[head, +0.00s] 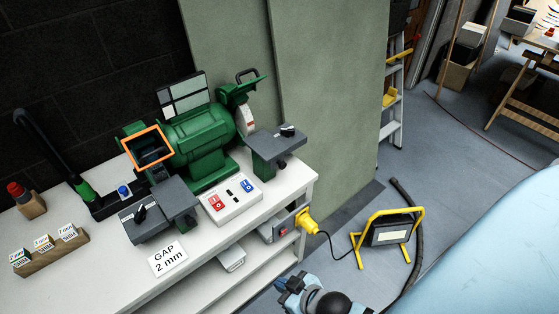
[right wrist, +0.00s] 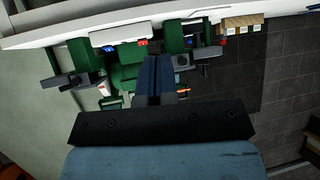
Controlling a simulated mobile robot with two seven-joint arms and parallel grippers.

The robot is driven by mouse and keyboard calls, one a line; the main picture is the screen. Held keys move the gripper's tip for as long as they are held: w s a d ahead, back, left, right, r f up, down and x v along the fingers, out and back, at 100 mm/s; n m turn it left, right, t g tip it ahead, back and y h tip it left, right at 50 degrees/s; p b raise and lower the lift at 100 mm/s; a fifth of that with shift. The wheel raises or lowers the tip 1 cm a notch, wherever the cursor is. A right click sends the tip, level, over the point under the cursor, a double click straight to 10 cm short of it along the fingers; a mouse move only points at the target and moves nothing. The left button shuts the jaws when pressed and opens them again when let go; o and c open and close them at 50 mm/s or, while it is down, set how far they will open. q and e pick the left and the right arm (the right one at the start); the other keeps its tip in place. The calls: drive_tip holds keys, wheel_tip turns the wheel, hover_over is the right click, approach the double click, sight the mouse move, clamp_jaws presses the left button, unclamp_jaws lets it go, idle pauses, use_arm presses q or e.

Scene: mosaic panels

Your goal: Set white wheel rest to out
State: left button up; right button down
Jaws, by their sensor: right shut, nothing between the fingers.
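A green bench grinder (head: 205,132) stands on a white bench. Its white wheel (head: 246,120) is on the right side. The white wheel's rest (head: 272,147) is a grey plate on a green bracket in front of the wheel, with a black knob (head: 287,130) on top. I cannot tell the gap between rest and wheel. My right gripper (head: 290,290) is below the bench's front, well apart from the rest. In the right wrist view its fingers (right wrist: 155,72) are shut and empty, and the grinder appears upside down beyond them. My left gripper is not in view.
The left rest (head: 165,208) has its own black knob. A switch box (head: 232,203) and a "GAP 2 mm" card (head: 168,258) lie in front. A yellow plug (head: 305,220) sticks out at the bench's end. A yellow-framed work lamp (head: 388,232) stands on the floor.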

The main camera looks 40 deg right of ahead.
drive_tip(key=c, duration=1.8)
unclamp_jaws()
drive_tip(key=shift+c, duration=0.2)
drive_tip(key=o, duration=1)
drive_tip(key=w+d+b, duration=0.1)
drive_tip(key=w+d, duration=0.1)
drive_tip(key=w+d+t+h+b, duration=0.1)
drive_tip(key=w+d, duration=0.1)
drive_tip(key=d, duration=0.1)
drive_tip(key=w+d+f+m+t+b, duration=0.1)
drive_tip(key=w+d, duration=0.1)
drive_tip(key=d, duration=0.1)
drive_tip(key=shift+w+d+f+h, duration=0.1)
drive_tip(key=shift+d+h, duration=0.15)
drive_tip(key=shift+h, duration=0.05)
drive_tip(key=m+t+b, duration=0.1)
drive_tip(key=t+b, duration=0.2)
drive_tip(key=t, duration=0.2)
approach(284, 166)
drive_tip(key=w, duration=0.7)
drive_tip(key=shift+w+a+p, duration=0.3)
drive_tip(key=shift+a, duration=0.1)
drive_tip(key=shift+w, duration=0.75)
